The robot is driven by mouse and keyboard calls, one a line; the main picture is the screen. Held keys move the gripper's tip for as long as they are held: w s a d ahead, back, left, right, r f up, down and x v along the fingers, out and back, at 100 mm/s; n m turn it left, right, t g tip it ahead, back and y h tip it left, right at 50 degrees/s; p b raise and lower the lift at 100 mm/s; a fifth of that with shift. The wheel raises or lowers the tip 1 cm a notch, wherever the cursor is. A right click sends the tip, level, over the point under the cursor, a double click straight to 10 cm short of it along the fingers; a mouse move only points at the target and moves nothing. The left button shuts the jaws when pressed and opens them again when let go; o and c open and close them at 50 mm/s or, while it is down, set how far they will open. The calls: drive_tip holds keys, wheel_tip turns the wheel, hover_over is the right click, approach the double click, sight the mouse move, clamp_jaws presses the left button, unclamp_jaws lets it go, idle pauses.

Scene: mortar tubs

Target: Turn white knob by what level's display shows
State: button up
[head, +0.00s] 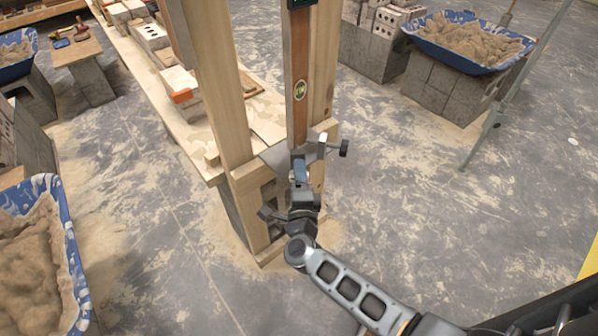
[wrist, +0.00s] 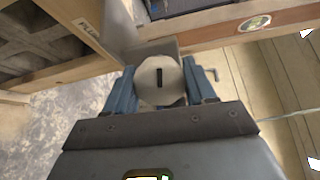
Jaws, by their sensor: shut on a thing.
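The white knob (wrist: 161,80), a faceted round piece with a dark slot on its face, sits between the blue fingers of my gripper (wrist: 160,88) in the wrist view. The fingers are shut on its sides. The slot stands nearly upright in that picture. In the head view my gripper (head: 299,168) is low at the wooden post frame, just below the level; I cannot make out the knob there. The wooden level (head: 300,80) stands upright against the frame. A dark part (head: 300,3) at its top is cut off by the picture edge, and no reading is legible.
A metal bracket (head: 280,157) and a clamp with a black handle (head: 343,148) are close to my gripper. Wooden posts (head: 215,75) stand beside it, with a plank bench behind. A mortar tub (head: 68,235) is at left, another (head: 470,60) at back right.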

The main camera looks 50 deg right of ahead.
drive_tip(key=shift+n, duration=0.5)
drive_tip(key=o, duration=1)
drive_tip(key=shift+o, duration=0.2)
drive_tip(key=v, duration=0.7)
drive_tip(key=shift+s+a, duration=0.25)
drive_tip(key=shift+a, duration=0.1)
